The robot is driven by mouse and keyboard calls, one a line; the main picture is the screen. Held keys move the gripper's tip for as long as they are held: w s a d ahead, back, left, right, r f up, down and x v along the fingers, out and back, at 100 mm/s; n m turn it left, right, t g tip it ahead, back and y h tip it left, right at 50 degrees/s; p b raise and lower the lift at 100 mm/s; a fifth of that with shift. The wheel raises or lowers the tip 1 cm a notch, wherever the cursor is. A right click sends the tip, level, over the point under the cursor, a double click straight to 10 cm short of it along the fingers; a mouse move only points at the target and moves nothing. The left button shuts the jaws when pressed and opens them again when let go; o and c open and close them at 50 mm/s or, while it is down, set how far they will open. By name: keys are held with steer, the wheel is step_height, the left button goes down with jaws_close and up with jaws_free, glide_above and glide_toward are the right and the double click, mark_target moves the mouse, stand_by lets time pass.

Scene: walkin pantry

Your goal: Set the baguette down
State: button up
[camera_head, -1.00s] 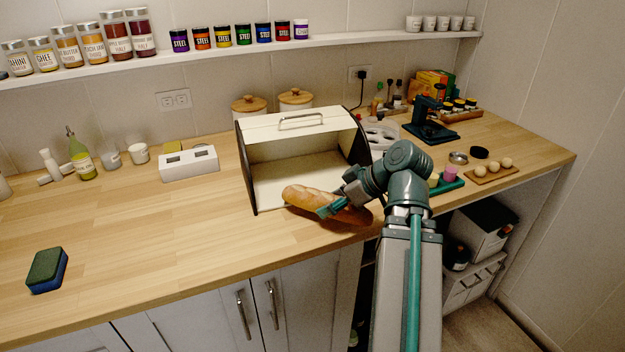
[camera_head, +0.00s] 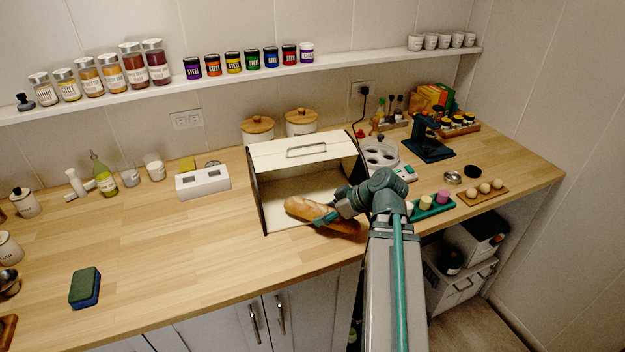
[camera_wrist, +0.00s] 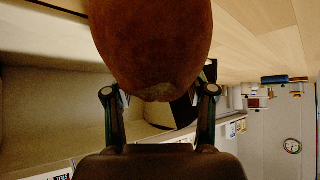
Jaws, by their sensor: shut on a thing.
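The baguette (camera_head: 308,209) is a long golden-brown loaf at the front opening of the bread box (camera_head: 306,149), which stands open on the wooden counter. My gripper (camera_head: 330,217) is shut on the baguette around its middle. In the head view the loaf's left end lies over the box floor and its right end is partly behind my gripper. In the wrist view the baguette (camera_wrist: 152,45) fills the top centre between the two fingers (camera_wrist: 158,100). I cannot tell whether its underside touches the box floor.
A tray of coloured cups (camera_head: 432,206) and an egg board (camera_head: 483,193) lie to the right. Two lidded canisters (camera_head: 301,122) stand behind. The counter's left middle is clear, apart from a sponge (camera_head: 85,287).

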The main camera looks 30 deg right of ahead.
steer(key=p, duration=0.2)
glide_toward(305, 195)
steer(key=a+f, duration=0.2)
steer(key=a, duration=0.1)
steer(key=shift+f, duration=0.2)
steer(key=w, duration=0.2)
steer(key=w+p, duration=0.1)
steer(key=w, duration=0.1)
steer(key=shift+d, duration=0.25)
steer(key=shift+s+a+f, duration=0.1)
steer(key=shift+s+f, duration=0.2)
steer(key=shift+f, duration=0.55)
steer(key=o, duration=1.3)
steer(key=shift+f, duration=0.1)
